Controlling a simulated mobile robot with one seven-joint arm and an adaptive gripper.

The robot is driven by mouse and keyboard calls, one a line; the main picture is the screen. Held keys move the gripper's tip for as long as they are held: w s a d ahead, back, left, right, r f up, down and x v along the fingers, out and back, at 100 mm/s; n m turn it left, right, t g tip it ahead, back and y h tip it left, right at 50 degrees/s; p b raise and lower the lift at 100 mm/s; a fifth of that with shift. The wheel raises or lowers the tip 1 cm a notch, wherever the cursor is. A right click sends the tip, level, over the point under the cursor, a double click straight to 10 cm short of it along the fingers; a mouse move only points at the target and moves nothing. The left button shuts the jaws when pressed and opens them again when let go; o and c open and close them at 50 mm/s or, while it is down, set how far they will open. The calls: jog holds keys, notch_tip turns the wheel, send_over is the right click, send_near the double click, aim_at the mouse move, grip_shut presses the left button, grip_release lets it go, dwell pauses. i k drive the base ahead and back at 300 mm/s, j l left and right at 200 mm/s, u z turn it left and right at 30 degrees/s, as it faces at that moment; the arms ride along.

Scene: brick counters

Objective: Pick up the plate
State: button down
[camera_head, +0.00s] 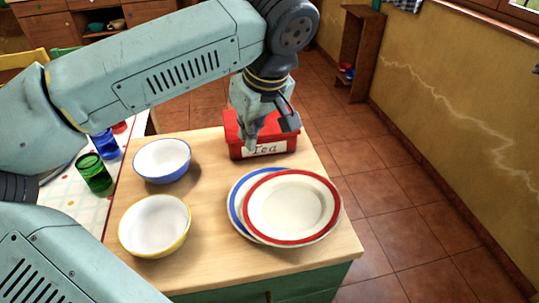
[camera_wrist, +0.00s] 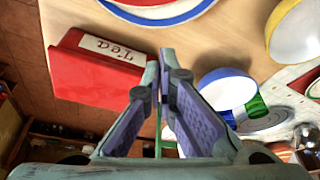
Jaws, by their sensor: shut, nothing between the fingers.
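A white plate with a red rim (camera_head: 292,208) lies partly over a plate with a blue rim (camera_head: 237,205) on the wooden counter in the head view. Both rims show cut off at the top of the wrist view, the blue one (camera_wrist: 145,18) and the red one (camera_wrist: 150,2). My gripper (camera_head: 250,146) is above the counter, behind the plates and in front of the Tea box, apart from the plates. In the wrist view its fingers (camera_wrist: 166,58) meet at the tips with nothing between them.
A red Tea box (camera_head: 240,150) stands close to my gripper. A blue bowl (camera_head: 162,160) and a yellow bowl (camera_head: 154,226) sit left of the plates. Blue and green glasses (camera_head: 94,172) stand on the table at left. The counter between bowls and plates is clear.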

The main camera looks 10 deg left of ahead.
aim_at(288, 208)
jog(key=j+z, duration=0.4)
jog(key=k+j+z, duration=0.2)
jog(key=j+z, duration=0.15)
jog(key=j, duration=0.2)
